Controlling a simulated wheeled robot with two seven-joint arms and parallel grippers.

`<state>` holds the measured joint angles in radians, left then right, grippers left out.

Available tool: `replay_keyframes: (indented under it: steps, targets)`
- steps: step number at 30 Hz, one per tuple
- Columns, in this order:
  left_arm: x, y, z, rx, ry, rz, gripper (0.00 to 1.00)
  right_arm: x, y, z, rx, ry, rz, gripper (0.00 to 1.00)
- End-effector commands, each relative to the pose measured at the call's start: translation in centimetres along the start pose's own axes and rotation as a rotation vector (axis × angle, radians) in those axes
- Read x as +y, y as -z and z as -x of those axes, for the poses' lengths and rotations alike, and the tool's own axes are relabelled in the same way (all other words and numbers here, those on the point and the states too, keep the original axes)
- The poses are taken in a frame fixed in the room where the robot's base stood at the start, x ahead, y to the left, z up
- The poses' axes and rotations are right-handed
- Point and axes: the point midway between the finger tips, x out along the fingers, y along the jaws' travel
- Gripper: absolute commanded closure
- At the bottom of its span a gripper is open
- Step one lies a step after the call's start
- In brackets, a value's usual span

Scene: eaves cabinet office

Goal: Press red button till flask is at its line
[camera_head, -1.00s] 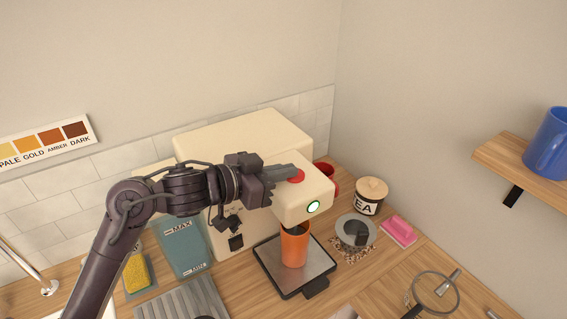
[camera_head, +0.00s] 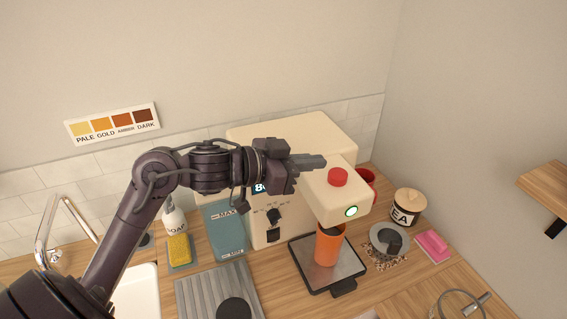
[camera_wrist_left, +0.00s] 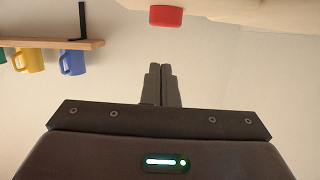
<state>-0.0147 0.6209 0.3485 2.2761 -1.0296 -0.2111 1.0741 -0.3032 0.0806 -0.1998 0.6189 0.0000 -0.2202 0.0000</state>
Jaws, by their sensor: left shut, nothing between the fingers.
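The red button (camera_head: 338,177) sits on top of the front arm of a cream dispenser machine (camera_head: 290,140). It also shows at the top of the left wrist view (camera_wrist_left: 166,16). An orange flask (camera_head: 328,246) stands upright under the machine's spout, on a dark-rimmed tray (camera_head: 347,284). Its line and its fill level cannot be made out. My left gripper (camera_head: 318,162) is shut and empty, with its fingertips just left of the red button and apart from it. The closed fingers show in the left wrist view (camera_wrist_left: 162,86). My right gripper is not in view.
A green light (camera_head: 351,211) glows on the machine's front. A blue-grey tank marked MAX (camera_head: 224,232) and a yellow sponge (camera_head: 178,248) stand left. A shelf (camera_head: 550,185) juts out.

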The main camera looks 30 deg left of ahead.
Motion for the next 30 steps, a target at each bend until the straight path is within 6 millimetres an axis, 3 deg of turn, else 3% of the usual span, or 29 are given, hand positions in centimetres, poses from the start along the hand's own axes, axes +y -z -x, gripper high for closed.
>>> replay_keyframes:
  steps: [6, 12, 30]
  targets:
    - [0.1, -0.2, 3.6, -0.002, 0.001, -0.004, 1.0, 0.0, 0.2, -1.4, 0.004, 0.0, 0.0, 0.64]
    - [0.0, 0.1, 5.4, 0.002, 0.0, -0.003, 1.0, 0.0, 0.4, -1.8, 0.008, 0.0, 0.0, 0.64]
    - [0.0, 0.2, 5.9, 0.003, -0.001, -0.001, 1.0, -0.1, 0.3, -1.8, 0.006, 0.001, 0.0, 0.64]
